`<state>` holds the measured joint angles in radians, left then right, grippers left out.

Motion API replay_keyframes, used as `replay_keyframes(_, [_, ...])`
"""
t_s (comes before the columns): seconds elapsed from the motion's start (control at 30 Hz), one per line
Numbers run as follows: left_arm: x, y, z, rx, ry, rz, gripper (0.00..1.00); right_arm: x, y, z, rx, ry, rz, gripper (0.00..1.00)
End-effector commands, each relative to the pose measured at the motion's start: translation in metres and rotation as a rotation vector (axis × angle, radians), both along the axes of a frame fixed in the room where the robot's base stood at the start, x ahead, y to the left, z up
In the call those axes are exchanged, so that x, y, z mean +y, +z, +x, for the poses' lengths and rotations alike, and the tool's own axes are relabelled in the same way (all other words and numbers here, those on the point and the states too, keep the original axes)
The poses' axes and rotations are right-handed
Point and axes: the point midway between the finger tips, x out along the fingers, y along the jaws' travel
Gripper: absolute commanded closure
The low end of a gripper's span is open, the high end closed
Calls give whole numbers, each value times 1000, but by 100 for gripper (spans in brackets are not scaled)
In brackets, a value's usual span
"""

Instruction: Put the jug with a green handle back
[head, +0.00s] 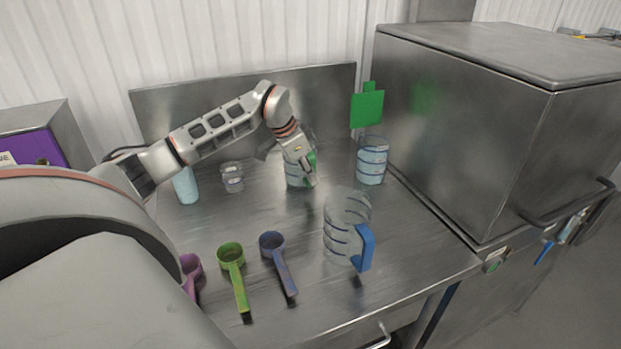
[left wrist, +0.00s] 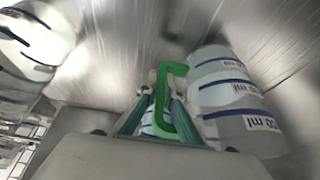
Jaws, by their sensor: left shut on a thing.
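The clear jug with a green handle (head: 296,178) is at the middle back of the steel table, partly hidden behind my left gripper (head: 308,176). My left gripper is shut on its green handle. In the left wrist view, the green handle (left wrist: 163,92) lies between the fingers, and the clear jug body (left wrist: 215,75) with blue bands is to the right of it. The jug looks upright at table height; I cannot tell whether its base touches the table. My right gripper is not in view.
A clear jug with a blue handle (head: 345,222) stands nearer the front. A clear container (head: 372,160) stands right, beneath a green square (head: 367,108). A small clear container (head: 232,177) and pale blue cylinder (head: 186,186) stand left. Purple, green and blue scoops (head: 272,247) lie in front.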

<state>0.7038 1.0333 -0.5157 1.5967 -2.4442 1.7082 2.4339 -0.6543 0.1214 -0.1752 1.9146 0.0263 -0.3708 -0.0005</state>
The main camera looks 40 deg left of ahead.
Motion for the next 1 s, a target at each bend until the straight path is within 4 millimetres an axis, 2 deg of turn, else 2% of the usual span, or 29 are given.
replay_keyframes(0.1, [0,-10,1,-5,0,0,100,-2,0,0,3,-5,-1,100])
replay_keyframes(0.47, [0,-13,1,-5,0,1,100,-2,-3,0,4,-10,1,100])
replay_keyframes(0.53, [0,-15,0,-1,0,0,81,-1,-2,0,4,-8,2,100])
replay_keyframes(0.57, [0,-15,0,-1,0,0,77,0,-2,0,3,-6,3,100])
replay_keyframes(0.87, [0,-14,0,-1,0,0,77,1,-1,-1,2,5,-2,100])
replay_keyframes(1.0, [1,-7,-1,-3,1,1,77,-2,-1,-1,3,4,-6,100])
